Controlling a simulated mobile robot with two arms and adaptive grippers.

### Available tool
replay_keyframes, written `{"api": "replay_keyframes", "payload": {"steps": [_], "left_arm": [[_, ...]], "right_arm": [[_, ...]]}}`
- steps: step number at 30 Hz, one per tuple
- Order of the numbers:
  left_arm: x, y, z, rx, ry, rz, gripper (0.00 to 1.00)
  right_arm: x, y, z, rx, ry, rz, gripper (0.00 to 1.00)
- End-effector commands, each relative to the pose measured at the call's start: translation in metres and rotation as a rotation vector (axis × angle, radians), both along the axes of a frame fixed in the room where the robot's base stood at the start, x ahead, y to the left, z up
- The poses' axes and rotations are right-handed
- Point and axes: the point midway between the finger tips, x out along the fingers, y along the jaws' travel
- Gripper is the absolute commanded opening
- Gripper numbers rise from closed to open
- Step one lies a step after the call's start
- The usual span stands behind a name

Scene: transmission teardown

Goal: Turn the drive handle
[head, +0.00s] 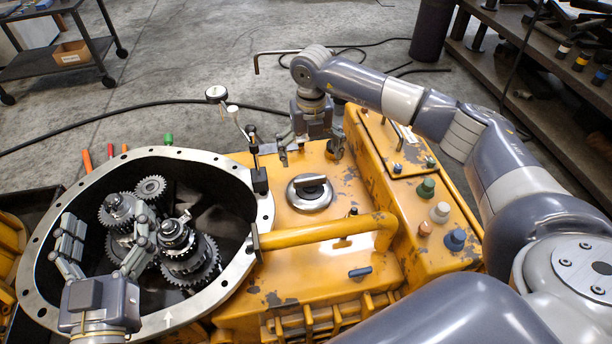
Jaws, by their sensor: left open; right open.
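No part is marked as the drive handle, so I cannot tell which it is. A round silver cap with a raised grip bar (310,192) sits on top of the yellow housing (290,235). A bent grey bar (283,52) shows behind the housing, partly hidden by my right arm. My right gripper (309,156) points down, open and empty, just behind the silver cap and apart from it. My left gripper (102,254) is open over the near left part of the round casing (150,153), in front of the gears (190,250). Its fingers partly hide them.
A yellow tube (315,234) crosses the housing in front of the cap. A dial gauge on a stand (216,93) rises behind the casing rim. Colored plugs (440,212) line the housing's right side.

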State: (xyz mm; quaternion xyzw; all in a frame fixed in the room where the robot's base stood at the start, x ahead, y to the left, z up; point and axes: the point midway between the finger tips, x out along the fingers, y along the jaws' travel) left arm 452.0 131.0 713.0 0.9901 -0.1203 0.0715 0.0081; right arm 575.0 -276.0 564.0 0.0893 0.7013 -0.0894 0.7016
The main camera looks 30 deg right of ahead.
Motion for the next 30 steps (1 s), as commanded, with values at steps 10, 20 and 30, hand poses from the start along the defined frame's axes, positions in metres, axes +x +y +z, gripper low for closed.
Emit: {"api": "replay_keyframes", "payload": {"steps": [10,20,30], "left_arm": [[-0.015,-0.004,0.052,-0.077,-0.281,-0.018,0.83],[-0.039,-0.002,0.091,-0.142,-0.509,-0.029,0.83],[-0.049,-0.001,0.103,-0.162,-0.579,-0.033,0.83]], "right_arm": [[0.0,0.0,-0.044,0.0,0.002,-0.001,0.97],[0.0,0.001,-0.074,0.001,0.001,0.0,0.97],[0.0,0.0,-0.082,0.0,0.0,0.0,0.97]]}}
